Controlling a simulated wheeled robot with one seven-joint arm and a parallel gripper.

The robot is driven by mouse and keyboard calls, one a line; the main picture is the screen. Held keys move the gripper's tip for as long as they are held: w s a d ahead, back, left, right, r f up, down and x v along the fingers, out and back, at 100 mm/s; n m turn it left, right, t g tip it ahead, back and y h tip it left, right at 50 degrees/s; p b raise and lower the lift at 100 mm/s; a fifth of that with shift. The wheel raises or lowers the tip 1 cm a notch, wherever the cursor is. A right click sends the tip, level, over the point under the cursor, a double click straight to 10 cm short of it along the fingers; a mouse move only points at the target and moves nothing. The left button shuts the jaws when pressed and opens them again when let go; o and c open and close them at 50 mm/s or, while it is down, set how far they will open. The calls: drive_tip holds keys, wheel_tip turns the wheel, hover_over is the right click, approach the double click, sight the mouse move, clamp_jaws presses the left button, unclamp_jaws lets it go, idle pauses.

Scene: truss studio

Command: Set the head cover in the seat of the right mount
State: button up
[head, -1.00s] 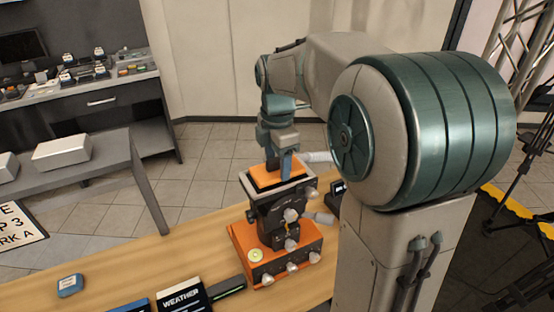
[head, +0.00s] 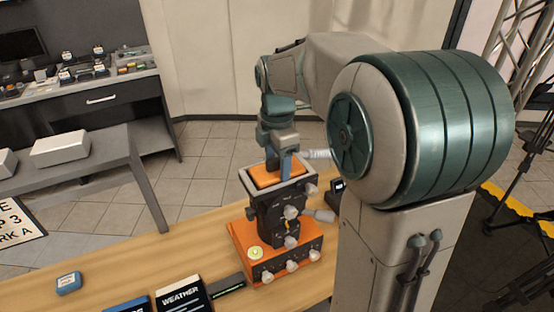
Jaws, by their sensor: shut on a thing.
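The head cover appears to be the orange piece (head: 266,176) at the top of the dark mount, inside its grey rectangular rim (head: 254,189). My gripper (head: 286,172) points down at the orange piece and is shut on it. The fingers hide part of the piece, so I cannot tell whether it rests fully in the seat or sits slightly above it. The mount (head: 268,212) is a dark column with several pale knobs, standing on an orange base (head: 248,262) on the wooden table. My arm hides what lies to its right.
A blue-grey box (head: 69,284) and a black box marked WEATHER (head: 183,296) stand on the wooden table (head: 130,262). A small dark item (head: 336,193) is partly hidden by my arm. A grey bench (head: 85,165) is at left.

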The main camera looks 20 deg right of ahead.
sight(277, 158)
drive_tip(key=o, duration=1.1)
drive_tip(key=shift+c, duration=0.2)
wheel_tip(277, 158, up, 14)
drive_tip(key=s+f+m+t, duration=0.3)
drive_tip(key=s+f+m, duration=1.3)
drive_tip(key=s+m, duration=0.2)
drive_tip(key=shift+m+t+b, duration=0.4)
drive_tip(key=shift+m, duration=0.7)
